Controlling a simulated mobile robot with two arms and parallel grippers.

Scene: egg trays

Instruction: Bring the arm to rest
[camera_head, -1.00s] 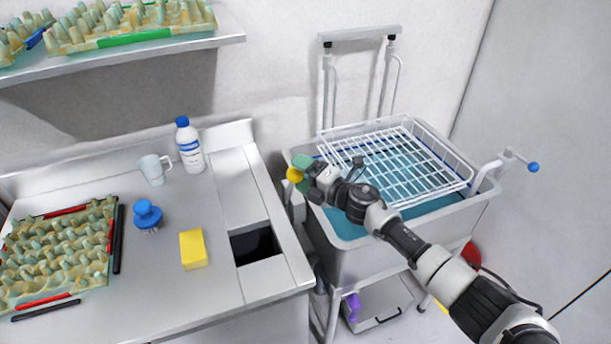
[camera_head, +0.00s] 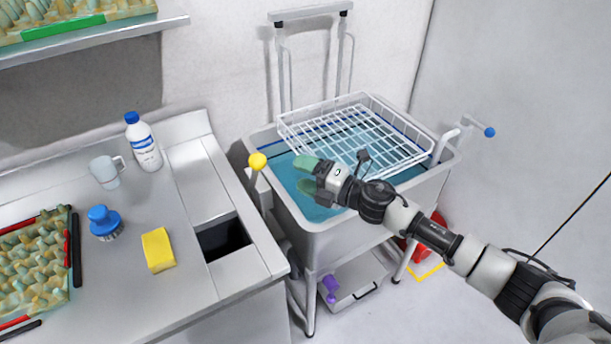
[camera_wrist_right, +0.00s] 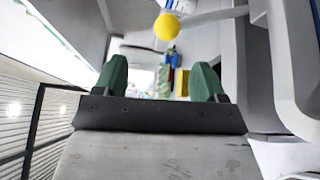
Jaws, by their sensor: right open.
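My right arm comes in from the lower right in the head view. Its gripper (camera_head: 306,175) has green fingers and is open and empty, over the near left part of the grey tub of blue liquid (camera_head: 297,190). In the right wrist view the two green fingers (camera_wrist_right: 161,80) stand wide apart with nothing between them. A yellow ball-shaped knob (camera_head: 257,161) is just left of the gripper, apart from it; it also shows in the right wrist view (camera_wrist_right: 167,27). My left gripper is not in view.
A white wire basket (camera_head: 360,135) sits across the tub (camera_head: 345,225). The counter left holds a yellow sponge (camera_head: 158,250), blue brush (camera_head: 104,222), mug (camera_head: 106,172), bottle (camera_head: 143,145) and egg tray (camera_head: 35,265). A shelf (camera_head: 95,40) hangs above.

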